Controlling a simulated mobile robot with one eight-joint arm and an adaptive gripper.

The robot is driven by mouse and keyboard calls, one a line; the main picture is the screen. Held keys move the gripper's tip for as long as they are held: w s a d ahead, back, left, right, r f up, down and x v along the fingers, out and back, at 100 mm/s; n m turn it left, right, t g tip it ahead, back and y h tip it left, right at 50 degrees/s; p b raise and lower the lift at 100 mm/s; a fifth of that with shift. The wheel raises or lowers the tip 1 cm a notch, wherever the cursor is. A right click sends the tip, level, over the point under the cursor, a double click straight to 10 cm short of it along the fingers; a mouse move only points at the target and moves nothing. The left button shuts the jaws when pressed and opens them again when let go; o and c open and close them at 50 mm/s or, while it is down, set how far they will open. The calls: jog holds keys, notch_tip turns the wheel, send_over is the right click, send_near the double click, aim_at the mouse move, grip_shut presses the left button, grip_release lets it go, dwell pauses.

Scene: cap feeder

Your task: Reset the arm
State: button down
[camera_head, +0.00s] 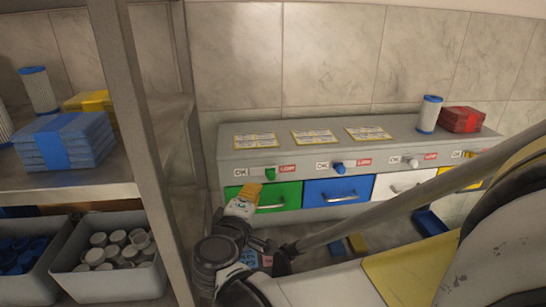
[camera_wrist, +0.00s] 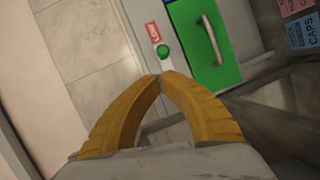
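My gripper (camera_head: 253,190) is in front of the grey feeder cabinet (camera_head: 225,160), by the left part of the green drawer (camera_head: 290,190). In the wrist view, the two yellow fingers of my gripper (camera_wrist: 161,75) curve together and their tips meet, with nothing seen between them. The green drawer (camera_wrist: 190,22) with its metal handle lies beyond the tips and to the right in that view. A green knob (camera_wrist: 163,50) beside a red LOW label is just beyond the fingertips. My arm is folded low in front of the cabinet in the head view.
A metal shelf (camera_head: 135,90) stands close on the left, with grey bins (camera_head: 110,283) of caps below. Blue (camera_head: 338,190), white (camera_head: 400,183) and yellow drawers continue rightward. A filter cartridge (camera_head: 429,114) and red stack (camera_head: 460,120) stand on the cabinet top.

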jog(key=s+d+f+m+g+h+b, duration=0.1)
jog(key=s+d+f+m+g+b, duration=0.15)
jog(key=d+f+b, duration=0.55)
jog(key=s+d+f+m+g+h+b, duration=0.1)
jog(key=d+f+m+g+b, duration=0.25)
jog(key=d, duration=0.75)
jog(key=s+d+f+m+g+y+b, duration=0.1)
jog(key=s+d+f+m+b, duration=0.3)
jog(key=s+f, duration=0.4)
jog(key=s+d+f+m+g+y+b, duration=0.1)
jog(key=s+d+f+m+y+b, duration=0.1)
jog(key=s+d+f+m+b, duration=0.2)
jog(key=s+d+f+b, duration=0.1)
jog(key=s+f+b, duration=0.2)
jog(key=s+f, duration=0.1)
jog(key=shift+s+m+g+y, duration=0.3)
jog(key=shift+s+m+g, duration=0.05)
jog(key=shift+m+g, duration=0.05)
jog(key=shift+d+f, duration=0.1)
